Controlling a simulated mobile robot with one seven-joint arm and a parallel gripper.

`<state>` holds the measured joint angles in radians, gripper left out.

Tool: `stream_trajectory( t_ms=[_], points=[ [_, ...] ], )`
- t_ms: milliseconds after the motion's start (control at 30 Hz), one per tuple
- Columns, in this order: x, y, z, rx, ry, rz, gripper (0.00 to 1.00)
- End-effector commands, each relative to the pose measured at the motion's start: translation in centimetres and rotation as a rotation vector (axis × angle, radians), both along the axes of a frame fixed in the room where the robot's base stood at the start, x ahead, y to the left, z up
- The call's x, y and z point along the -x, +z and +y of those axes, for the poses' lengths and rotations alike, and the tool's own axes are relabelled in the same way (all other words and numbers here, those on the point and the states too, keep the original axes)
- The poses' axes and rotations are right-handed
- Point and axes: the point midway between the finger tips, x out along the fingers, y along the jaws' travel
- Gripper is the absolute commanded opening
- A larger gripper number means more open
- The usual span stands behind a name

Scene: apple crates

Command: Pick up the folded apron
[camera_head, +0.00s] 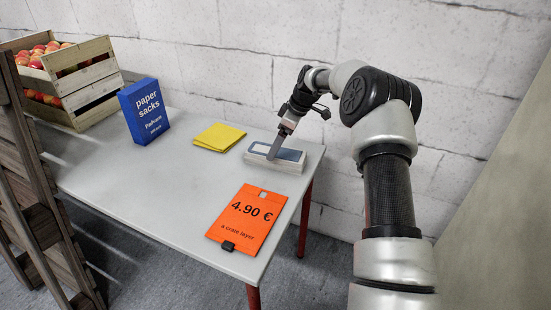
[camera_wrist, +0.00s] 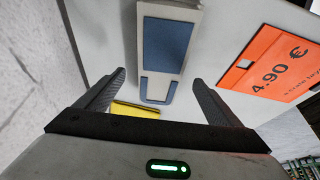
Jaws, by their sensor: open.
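The folded apron appears to be the flat, pale, layered bundle (camera_head: 286,167) with a blue-grey panel on top, lying near the table's right end by the wall. In the wrist view the bundle (camera_wrist: 166,45) shows a blue panel and a U-shaped blue band at its near end. My gripper (camera_head: 273,155) is over it, pointing down. In the wrist view my gripper (camera_wrist: 157,80) is open, with one finger on each side of the bundle's near end. Nothing shows between the fingers as gripped. I cannot tell whether the fingertips touch it.
A folded yellow cloth (camera_head: 219,137) lies left of the bundle. An orange price card (camera_head: 246,217) lies in front. A blue paper sacks box (camera_head: 145,111) and wooden apple crates (camera_head: 88,81) stand further left on the grey table (camera_head: 150,197). The block wall is close behind.

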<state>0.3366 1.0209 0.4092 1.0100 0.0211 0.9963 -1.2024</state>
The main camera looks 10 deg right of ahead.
Motion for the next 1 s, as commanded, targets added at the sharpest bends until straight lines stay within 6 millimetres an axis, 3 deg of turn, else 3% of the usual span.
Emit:
stream_trajectory(
  t_ms=[267,533,833,1000],
  points=[
    [-0.3,-4.2,0.9,-0.001,0.001,0.003,0.88],
    [-0.5,-4.5,1.1,0.000,0.000,0.001,0.88],
    [-0.5,-4.5,1.1,0.000,0.000,0.001,0.39],
    [-0.5,-4.5,1.1,0.000,0.000,0.000,0.38]
  ],
)
